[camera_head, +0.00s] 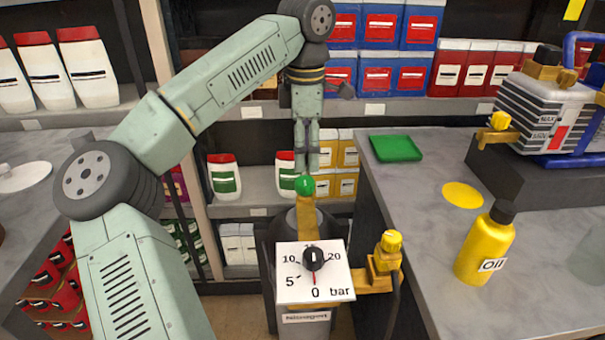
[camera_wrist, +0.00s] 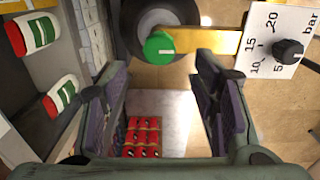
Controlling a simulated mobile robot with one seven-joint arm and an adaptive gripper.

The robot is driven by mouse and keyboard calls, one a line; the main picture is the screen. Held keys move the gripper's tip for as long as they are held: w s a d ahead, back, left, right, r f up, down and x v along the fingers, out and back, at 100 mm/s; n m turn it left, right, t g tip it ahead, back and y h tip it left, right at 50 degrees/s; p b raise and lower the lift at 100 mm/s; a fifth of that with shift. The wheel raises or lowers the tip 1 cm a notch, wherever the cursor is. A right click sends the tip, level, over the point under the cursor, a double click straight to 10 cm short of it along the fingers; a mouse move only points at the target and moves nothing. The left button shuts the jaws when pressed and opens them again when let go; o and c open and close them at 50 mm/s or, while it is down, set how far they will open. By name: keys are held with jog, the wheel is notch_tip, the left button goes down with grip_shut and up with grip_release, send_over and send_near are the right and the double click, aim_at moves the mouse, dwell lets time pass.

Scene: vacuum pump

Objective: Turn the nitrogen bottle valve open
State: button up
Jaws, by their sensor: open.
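The nitrogen bottle (camera_head: 304,325) is dark and stands upright in the gap beside the right counter. Its valve is a round green knob (camera_head: 305,186) on top of a yellow fitting (camera_head: 306,218). My gripper (camera_head: 307,172) points down just above the green knob in the head view. In the wrist view my gripper (camera_wrist: 160,95) is open, and the green knob (camera_wrist: 159,46) lies beyond the fingers, toward the upper middle, with a white mark on it. Nothing is between the fingers.
The right counter (camera_head: 400,215) holds a yellow oil bottle (camera_head: 485,245), a green plate (camera_head: 396,148), a yellow disc (camera_head: 462,194) and a vacuum pump (camera_head: 550,110). A yellow side fitting (camera_head: 384,262) sticks out right of the gauge. Stocked shelves (camera_head: 255,185) stand behind my arm.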

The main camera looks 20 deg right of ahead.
aim_at(305, 180)
notch_tip(305, 180, down, 7)
jog(key=shift+p, duration=0.4)
jog(key=shift+c, duration=0.5)
jog(key=c, duration=1.1)
